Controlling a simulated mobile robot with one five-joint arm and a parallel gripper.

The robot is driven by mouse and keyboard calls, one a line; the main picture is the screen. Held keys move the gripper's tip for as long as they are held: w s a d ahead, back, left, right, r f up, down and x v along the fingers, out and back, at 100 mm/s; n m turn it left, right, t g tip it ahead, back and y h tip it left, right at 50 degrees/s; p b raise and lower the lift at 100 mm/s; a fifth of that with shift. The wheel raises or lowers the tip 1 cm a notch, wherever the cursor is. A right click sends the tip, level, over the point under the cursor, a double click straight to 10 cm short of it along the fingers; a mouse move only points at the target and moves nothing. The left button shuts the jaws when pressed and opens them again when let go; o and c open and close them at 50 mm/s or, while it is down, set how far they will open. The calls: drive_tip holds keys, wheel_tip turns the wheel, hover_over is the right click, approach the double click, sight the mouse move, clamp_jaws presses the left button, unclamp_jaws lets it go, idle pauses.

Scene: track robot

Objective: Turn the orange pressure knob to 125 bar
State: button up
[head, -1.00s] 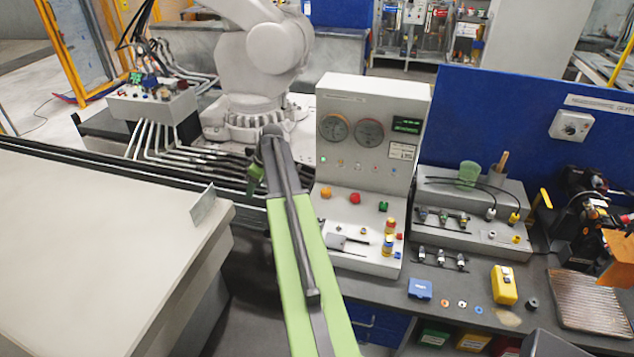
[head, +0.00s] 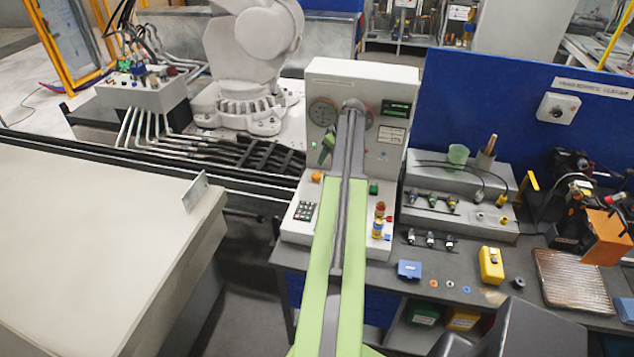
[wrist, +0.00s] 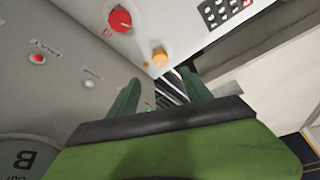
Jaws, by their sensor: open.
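The orange knob (head: 317,177) sits at the left of the control panel's lower ledge, just left of my green arm. It also shows in the wrist view (wrist: 160,57), just beyond the fingertips. My gripper (wrist: 159,76) is open and empty, its two dark green fingers apart on either side below the knob in the picture. In the head view my gripper (head: 327,150) is small, in front of the panel face above the knob; its fingers are hard to make out. The knob's setting cannot be read. The display (head: 397,107) is too small to read.
A red knob (wrist: 120,19) is beside the orange one in the wrist view; my arm hides it in the head view. A green button (head: 374,188), a keypad (head: 304,211) and stacked coloured pieces (head: 379,220) share the ledge. Gauges (head: 322,112) are partly covered by my arm.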

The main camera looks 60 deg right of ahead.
sight(318, 175)
drive_tip(key=b+x, duration=1)
drive_tip(key=x, duration=0.3)
drive_tip(key=shift+s, duration=0.15)
drive_tip(key=shift+r, duration=0.1)
drive_tip(key=shift+c, duration=0.3)
